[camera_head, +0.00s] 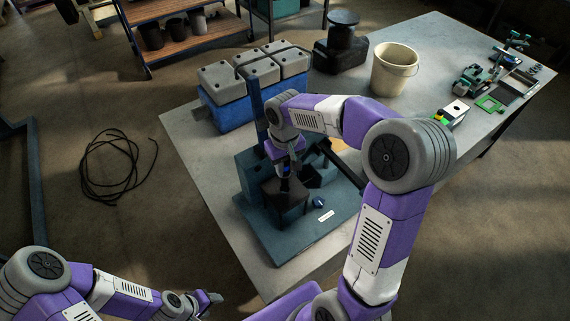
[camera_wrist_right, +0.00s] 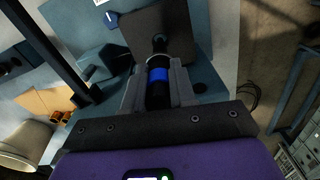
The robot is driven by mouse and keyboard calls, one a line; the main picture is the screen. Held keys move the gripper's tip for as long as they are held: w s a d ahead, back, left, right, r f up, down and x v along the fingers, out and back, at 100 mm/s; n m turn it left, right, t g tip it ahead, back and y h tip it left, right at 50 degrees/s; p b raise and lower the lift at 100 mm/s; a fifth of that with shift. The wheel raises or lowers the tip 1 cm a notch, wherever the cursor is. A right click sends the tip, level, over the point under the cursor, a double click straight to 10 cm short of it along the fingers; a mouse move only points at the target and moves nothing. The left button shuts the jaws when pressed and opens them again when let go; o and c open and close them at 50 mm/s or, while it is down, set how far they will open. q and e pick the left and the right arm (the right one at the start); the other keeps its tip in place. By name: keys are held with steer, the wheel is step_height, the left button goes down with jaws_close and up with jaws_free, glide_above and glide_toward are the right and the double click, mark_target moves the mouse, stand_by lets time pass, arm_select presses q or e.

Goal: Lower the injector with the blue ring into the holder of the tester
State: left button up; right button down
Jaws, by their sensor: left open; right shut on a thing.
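The injector with the blue ring (camera_wrist_right: 157,74) is a dark cylinder gripped between the fingers of my right gripper (camera_wrist_right: 160,88) in the right wrist view. In the head view my right gripper (camera_head: 286,163) is over the tester and hides most of the injector. The tester (camera_head: 335,205) is a teal-blue stand with a base plate and a tall post. A dark square block (camera_head: 286,202) on it lies below the injector; it also shows in the wrist view (camera_wrist_right: 132,30). The injector's tip overlaps the block; I cannot tell whether it is inside. My left gripper (camera_head: 211,298) is open and empty, away from the bench.
Grey blocks on a blue base (camera_head: 222,105) stand behind the tester on the bench (camera_head: 205,160). A cream bucket (camera_head: 394,70) and a dark round-topped stand (camera_head: 341,45) are farther back. Small parts and a green frame (camera_head: 489,104) lie at right. A coiled cable (camera_head: 115,165) is on the floor.

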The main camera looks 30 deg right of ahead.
mark_target(285, 190)
steer(key=shift+f+b, duration=0.55)
steer(key=shift+f, duration=0.4)
steer(key=shift+f+b, duration=1.3)
steer(key=shift+f, duration=0.5)
steer(key=shift+f+b, duration=1.05)
steer(key=shift+f, duration=0.2)
